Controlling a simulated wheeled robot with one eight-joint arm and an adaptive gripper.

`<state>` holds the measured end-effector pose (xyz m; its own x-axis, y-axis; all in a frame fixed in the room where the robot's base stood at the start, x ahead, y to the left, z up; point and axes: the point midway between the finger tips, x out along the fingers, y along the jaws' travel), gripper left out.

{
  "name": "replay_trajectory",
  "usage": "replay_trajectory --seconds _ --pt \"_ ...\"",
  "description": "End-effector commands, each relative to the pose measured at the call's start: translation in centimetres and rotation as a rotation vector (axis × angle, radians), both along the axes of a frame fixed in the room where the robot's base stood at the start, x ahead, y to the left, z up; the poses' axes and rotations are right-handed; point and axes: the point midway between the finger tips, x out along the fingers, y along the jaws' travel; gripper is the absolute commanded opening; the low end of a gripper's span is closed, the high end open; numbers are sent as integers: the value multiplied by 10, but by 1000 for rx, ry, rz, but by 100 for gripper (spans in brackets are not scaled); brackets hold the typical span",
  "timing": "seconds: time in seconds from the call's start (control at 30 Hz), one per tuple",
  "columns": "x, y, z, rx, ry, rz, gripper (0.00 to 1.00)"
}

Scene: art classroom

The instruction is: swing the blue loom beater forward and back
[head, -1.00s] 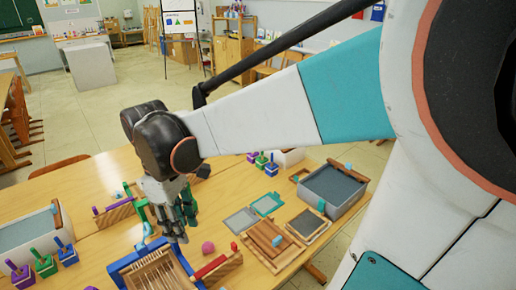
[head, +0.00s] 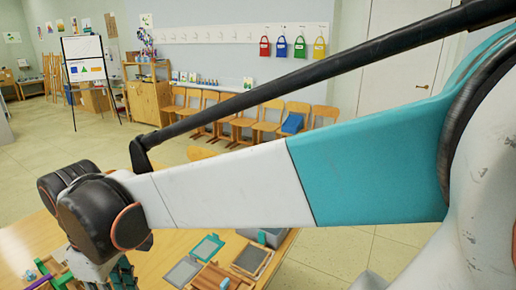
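My gripper (head: 107,273) shows only in part at the bottom left, under my dark wrist joint. Its fingertips are cut off by the bottom edge, so its opening and anything between the fingers cannot be seen.
The wooden table (head: 22,243) fills the bottom left. Chairs (head: 245,128) line the far wall.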

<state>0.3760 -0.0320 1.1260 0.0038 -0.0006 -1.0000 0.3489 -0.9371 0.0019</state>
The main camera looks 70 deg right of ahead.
Motion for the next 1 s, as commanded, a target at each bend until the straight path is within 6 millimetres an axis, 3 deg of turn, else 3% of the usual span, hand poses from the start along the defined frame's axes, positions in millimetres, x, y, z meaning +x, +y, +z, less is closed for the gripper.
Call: replay_trajectory --seconds 0.3,0.57,0.73,1.0 --pt "-10 20 4 30 -381 -215 33" --pt "-10 30 10 98 -578 -326 33" --pt "-9 32 11 113 -612 -346 0" --pt "-9 32 11 112 -611 -345 0"
